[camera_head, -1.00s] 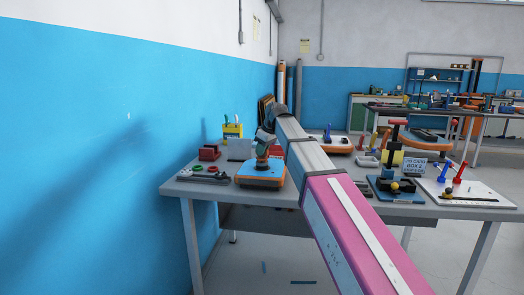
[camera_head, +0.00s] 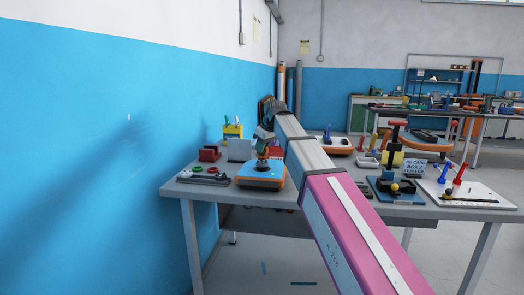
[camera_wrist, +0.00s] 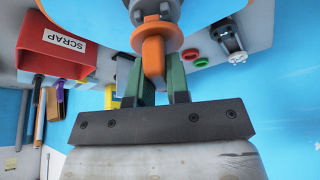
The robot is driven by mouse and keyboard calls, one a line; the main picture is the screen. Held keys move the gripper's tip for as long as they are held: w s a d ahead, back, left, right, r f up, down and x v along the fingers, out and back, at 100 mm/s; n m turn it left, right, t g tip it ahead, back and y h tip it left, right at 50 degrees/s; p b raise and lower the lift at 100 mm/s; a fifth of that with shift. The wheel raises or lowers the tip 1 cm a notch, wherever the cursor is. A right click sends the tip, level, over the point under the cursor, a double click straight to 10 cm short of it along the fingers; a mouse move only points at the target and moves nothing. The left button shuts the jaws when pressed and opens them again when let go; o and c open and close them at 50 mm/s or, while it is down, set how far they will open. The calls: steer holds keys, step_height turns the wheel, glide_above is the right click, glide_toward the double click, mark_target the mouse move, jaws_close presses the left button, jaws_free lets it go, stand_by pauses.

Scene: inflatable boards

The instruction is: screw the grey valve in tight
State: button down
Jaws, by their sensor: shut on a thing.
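In the wrist view, my gripper (camera_wrist: 160,72) has its two green fingers closed on either side of an orange handle (camera_wrist: 153,55). The handle widens into an orange collar, with a grey valve part (camera_wrist: 153,9) directly beyond it. I cannot tell whether handle and valve are one piece. In the head view, my gripper (camera_head: 262,149) points down over the blue-topped board with orange sides (camera_head: 262,183) on the table. The valve's seat and thread are hidden, so how deep it sits cannot be seen.
The grey table (camera_head: 215,192) also bears a yellow tool holder (camera_head: 232,131) and a blue fixture (camera_head: 395,190) to the right.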

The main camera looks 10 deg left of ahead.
steer(key=shift+r, duration=1.8)
steer(key=s+d+f+m+h, duration=0.1)
steer(key=d+m, duration=0.4)
steer(key=d, duration=0.6)
steer(key=s+d+f+m+t+h, duration=0.1)
steer(key=s+d+f+m+h, duration=0.1)
steer(key=d, duration=0.9)
steer(key=s+d+f+m+t+h, duration=0.1)
steer(key=s+d+m, duration=0.4)
steer(key=d, duration=0.6)
step_height(320, 180, down, 2)
steer(key=m+h, duration=0.1)
steer(key=m, duration=0.1)
steer(key=shift+s+d+m, duration=0.15)
steer(key=shift+d+m, duration=0.1)
steer(key=shift+m, duration=0.15)
steer(key=shift+a, duration=0.1)
